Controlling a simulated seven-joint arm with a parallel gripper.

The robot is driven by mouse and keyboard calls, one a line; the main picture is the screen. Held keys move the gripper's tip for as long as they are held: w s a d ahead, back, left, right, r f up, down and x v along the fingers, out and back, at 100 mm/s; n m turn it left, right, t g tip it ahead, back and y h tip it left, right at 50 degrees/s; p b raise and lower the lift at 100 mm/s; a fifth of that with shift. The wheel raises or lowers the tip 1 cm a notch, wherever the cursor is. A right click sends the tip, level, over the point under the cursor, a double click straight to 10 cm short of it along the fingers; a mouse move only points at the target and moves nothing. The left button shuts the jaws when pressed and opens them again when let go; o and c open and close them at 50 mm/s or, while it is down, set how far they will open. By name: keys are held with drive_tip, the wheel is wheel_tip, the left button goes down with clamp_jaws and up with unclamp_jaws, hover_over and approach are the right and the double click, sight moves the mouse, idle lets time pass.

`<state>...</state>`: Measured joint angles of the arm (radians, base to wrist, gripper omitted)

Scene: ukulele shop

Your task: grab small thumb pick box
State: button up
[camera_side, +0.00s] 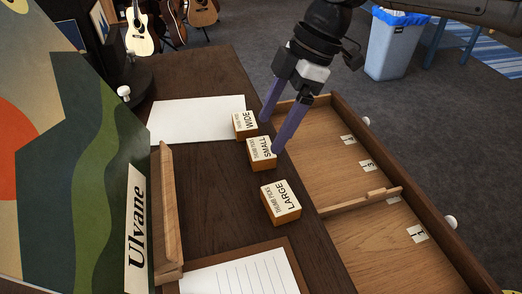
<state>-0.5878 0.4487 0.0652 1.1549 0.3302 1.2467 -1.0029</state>
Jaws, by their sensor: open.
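The small thumb pick box (261,154) is a little wooden block with a white label reading SMALL. It sits on the dark wooden tabletop (200,90), between the WIDE box (245,125) and the LARGE box (281,202). My gripper (270,136) is open and points down from above. One purple finger reaches beside the WIDE box, and the other comes down at the right edge of the SMALL box. I cannot tell whether either finger touches a box.
An open drawer (340,217) with labelled compartments lies to the right. A white sheet (190,118) lies behind the boxes, and a framed lined sheet (245,275) in front. An Ulvane board (138,225) stands at left. A blue bin (393,47) and guitars (140,32) are farther back.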

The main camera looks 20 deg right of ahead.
sight(260, 147)
drive_tip(key=x, duration=0.4)
drive_tip(key=shift+a, duration=0.1)
drive_tip(key=shift+c, duration=0.3)
drive_tip(key=c, duration=1)
drive_tip(key=shift+c, duration=0.2)
drive_tip(key=shift+r, duration=0.1)
